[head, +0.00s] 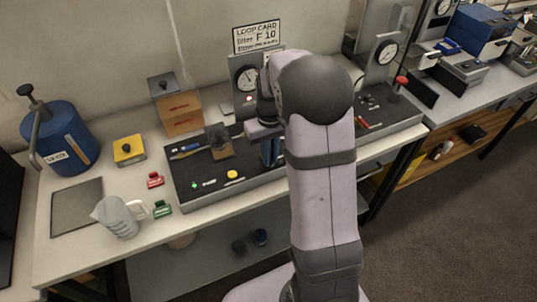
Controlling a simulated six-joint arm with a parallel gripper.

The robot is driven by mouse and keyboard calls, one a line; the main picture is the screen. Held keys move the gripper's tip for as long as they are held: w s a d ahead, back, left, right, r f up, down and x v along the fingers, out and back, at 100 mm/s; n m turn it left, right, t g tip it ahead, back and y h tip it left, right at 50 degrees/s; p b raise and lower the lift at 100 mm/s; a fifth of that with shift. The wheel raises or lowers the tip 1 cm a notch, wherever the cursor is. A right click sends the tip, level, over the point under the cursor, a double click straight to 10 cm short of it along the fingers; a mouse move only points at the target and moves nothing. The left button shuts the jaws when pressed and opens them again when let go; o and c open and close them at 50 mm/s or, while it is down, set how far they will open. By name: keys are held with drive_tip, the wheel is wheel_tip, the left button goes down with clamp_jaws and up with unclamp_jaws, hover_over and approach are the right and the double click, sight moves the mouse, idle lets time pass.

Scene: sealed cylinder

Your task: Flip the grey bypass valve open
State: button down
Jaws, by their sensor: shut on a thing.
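My gripper (268,139) is over the middle of the dark panel board (222,194), beside the left gauge. It is shut on a blue, upright cylinder-like piece (270,153), which shows just below it, partly hidden by my arm. I cannot make out the grey bypass valve for certain. My arm covers the middle right of the board, and the valve may be behind it. A grey-brown block (219,140) stands on the board just left of my gripper.
A dial gauge (246,78) stands behind the gripper, below a loop card (257,37). Another gauge (386,52) and a red-topped knob (400,83) are at the right. A blue tank (62,138), yellow box (128,150) and clear jug (117,217) stand left.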

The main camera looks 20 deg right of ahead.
drive_tip(key=c, duration=1.8)
unclamp_jaws()
drive_tip(key=shift+r, duration=0.15)
drive_tip(key=shift+r+b, duration=0.9)
drive_tip(key=shift+r, duration=2.65)
